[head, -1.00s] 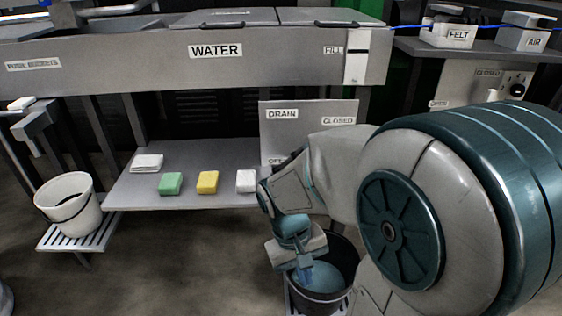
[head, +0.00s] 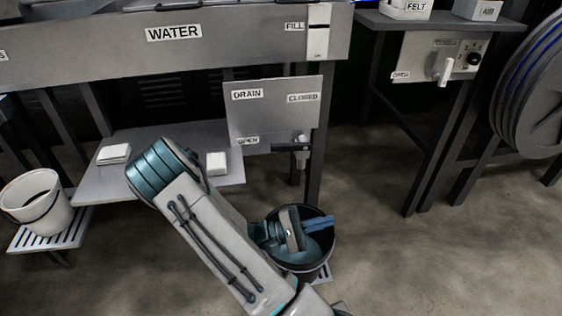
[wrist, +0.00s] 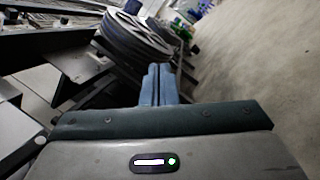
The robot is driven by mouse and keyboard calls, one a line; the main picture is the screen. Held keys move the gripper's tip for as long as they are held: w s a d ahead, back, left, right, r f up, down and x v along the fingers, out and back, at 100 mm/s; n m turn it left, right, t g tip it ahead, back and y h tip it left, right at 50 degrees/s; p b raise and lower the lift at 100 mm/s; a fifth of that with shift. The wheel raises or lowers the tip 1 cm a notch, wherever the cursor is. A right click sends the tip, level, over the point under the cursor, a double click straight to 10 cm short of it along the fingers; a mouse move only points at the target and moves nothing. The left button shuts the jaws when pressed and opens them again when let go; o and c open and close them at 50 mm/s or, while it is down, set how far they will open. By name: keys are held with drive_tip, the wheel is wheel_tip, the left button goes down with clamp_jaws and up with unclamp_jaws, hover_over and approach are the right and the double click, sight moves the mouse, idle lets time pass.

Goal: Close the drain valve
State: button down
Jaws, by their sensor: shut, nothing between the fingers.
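The drain panel (head: 262,118) hangs below the water trough, with labels DRAIN, CLOSED at upper right and OPEN at lower left. The drain valve (head: 292,147) sits at the panel's lower right. Its dark bar lies roughly level and extends left from the grey pivot, on the side of the OPEN label. My gripper (head: 318,223) is below the panel, over the dark bucket (head: 329,247), apart from the valve. Its blue fingers are together and empty. In the wrist view the shut fingers (wrist: 158,86) point away from the valve, which I cannot make out there.
A shelf (head: 98,187) under the trough holds a white block (head: 216,163) and a white cloth (head: 113,154). A white bucket (head: 36,202) stands at left. A second panel (head: 440,58) and a hose reel (head: 540,90) are at right. Floor at right is clear.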

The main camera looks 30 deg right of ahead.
drive_tip(key=w+a+f+n+t+y, duration=0.1)
drive_tip(key=w+f+n+t+y, duration=0.1)
drive_tip(key=n+t, duration=0.7)
drive_tip(key=w+a+f+n+t+y+p, duration=0.1)
drive_tip(key=w+a+n+t+y, duration=0.1)
drive_tip(key=w+n+t+y, duration=0.2)
drive_tip(key=w+a+f+n+t+y, duration=0.2)
drive_tip(key=w+n+t, duration=0.5)
drive_tip(key=n+t, duration=0.6)
drive_tip(key=t+y, duration=0.1)
drive_tip(key=t, duration=0.5)
drive_tip(key=shift+w+f+n+t+y, duration=0.15)
drive_tip(key=shift+f+n+t+y, duration=0.15)
drive_tip(key=shift+n+y, duration=0.1)
drive_tip(key=shift+w+d+r, duration=0.1)
drive_tip(key=b, duration=0.3)
approach(290, 144)
drive_tip(key=w, duration=0.6)
drive_tip(key=shift+s+a+r, duration=0.1)
drive_tip(key=shift+a+r, duration=0.1)
drive_tip(key=shift+r, duration=0.3)
drive_tip(key=shift+s+a+r, duration=0.15)
drive_tip(key=shift+a+r, duration=0.1)
drive_tip(key=shift+r, duration=0.3)
drive_tip(key=shift+r, duration=0.15)
